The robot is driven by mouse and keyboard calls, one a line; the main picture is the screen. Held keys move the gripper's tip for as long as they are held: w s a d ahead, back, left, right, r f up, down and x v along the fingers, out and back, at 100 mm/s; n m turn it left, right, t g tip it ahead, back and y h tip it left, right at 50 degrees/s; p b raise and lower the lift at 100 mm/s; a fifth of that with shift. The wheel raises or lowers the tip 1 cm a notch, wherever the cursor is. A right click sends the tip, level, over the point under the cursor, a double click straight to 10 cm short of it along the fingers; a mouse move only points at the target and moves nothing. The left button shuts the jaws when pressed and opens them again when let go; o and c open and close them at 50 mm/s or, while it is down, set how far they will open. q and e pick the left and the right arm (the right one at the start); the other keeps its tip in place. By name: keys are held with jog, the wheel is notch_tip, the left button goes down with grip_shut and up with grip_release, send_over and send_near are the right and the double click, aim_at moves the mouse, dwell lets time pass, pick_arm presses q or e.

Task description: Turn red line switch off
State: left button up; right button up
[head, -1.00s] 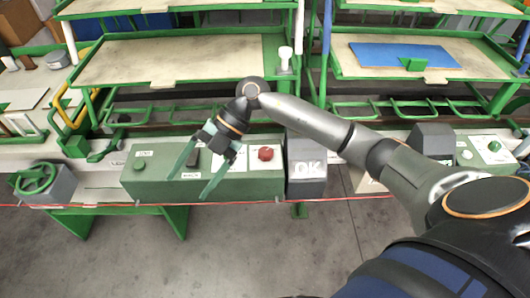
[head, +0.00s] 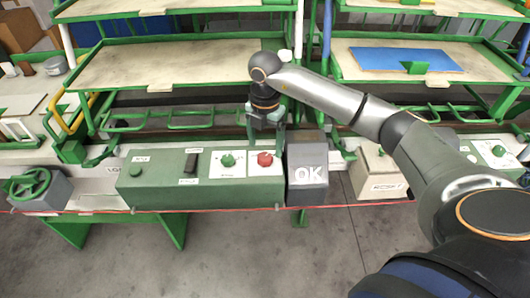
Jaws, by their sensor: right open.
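The red switch knob (head: 265,160) sits on a white plate at the right end of the green control box (head: 150,194). My right gripper (head: 265,143) is open, its fingers pointing down at the back of the box just above the red knob in the picture. Its two green fingers are spread to the left and right of the knob's line, and nothing is between them. I cannot tell whether a finger touches the box or knob. My left gripper is not in view.
A green knob (head: 228,160), a black switch (head: 191,164) and a green button (head: 135,172) share the box. A grey block marked OK (head: 307,172) stands close on the right. Shelves with beige trays (head: 180,60) rise behind.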

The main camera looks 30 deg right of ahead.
aim_at(265, 156)
jog(key=shift+f, duration=1.9)
grip_shut()
